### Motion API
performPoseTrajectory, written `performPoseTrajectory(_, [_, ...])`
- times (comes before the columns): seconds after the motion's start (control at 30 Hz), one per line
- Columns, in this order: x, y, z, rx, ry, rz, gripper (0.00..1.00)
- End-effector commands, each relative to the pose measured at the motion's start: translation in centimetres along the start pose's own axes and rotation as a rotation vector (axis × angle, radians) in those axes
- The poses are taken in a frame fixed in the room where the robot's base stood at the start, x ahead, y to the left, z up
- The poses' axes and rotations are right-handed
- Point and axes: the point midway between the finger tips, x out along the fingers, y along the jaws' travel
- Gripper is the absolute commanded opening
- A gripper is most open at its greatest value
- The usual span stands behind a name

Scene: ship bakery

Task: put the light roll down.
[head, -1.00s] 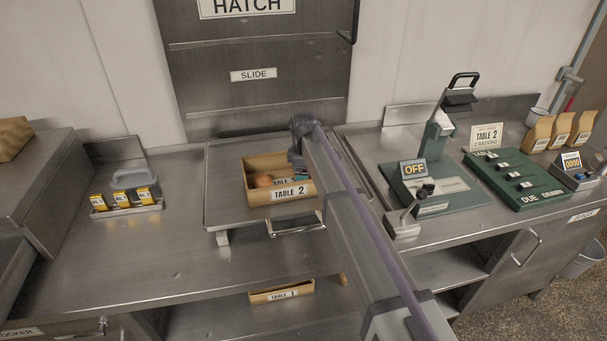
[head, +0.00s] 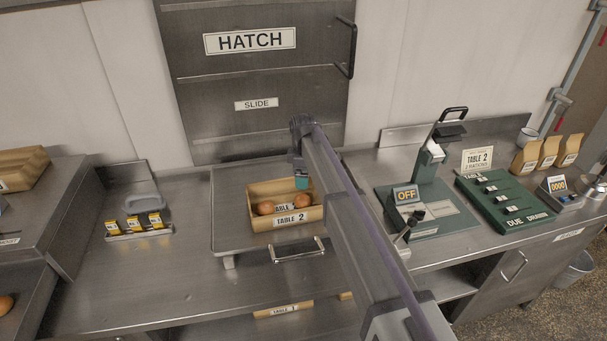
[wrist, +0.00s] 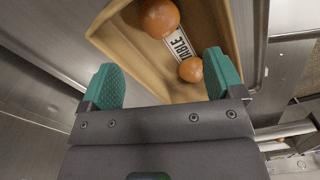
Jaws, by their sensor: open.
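A tan box (head: 262,224) labelled TABLE 2 stands on the steel tray at the hatch. It holds two brown rolls, one at its left (head: 265,207) and one at its right (head: 303,200). The wrist view also shows a larger-looking roll (wrist: 158,17) and a smaller-looking roll (wrist: 190,69) beside a TABLE label card (wrist: 180,44). I cannot tell by look which is the light roll. My gripper (head: 302,183) is over the right part of the box.
The steel tray (head: 232,240) has a front handle (head: 298,250). A green device reading OFF (head: 406,195) and a DUE DRAWN board (head: 505,203) stand to the right. A yellow-tag holder (head: 140,230) is at the left. Another roll (head: 5,304) shows at far left.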

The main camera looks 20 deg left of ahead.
Motion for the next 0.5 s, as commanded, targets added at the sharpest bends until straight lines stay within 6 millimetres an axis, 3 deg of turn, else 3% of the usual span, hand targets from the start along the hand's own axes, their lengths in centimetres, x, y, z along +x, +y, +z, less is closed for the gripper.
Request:
performPoseTrajectory(0.03, [-1.4,0.0,0.0,0.0,0.0,0.0,0.87])
performPoseTrajectory(0.07, [-1.6,0.0,0.0,0.0,0.0,0.0,0.87])
performPoseTrajectory(0.37, [-1.2,-0.3,0.6,0.014,0.0,0.0,0.87])
performPoseTrajectory(0.47, [-1.2,-2.4,4.8,0.134,-0.001,0.0,0.87])
performPoseTrajectory(0.5, [-1.2,-4.0,7.9,0.228,-0.001,0.0,0.87])
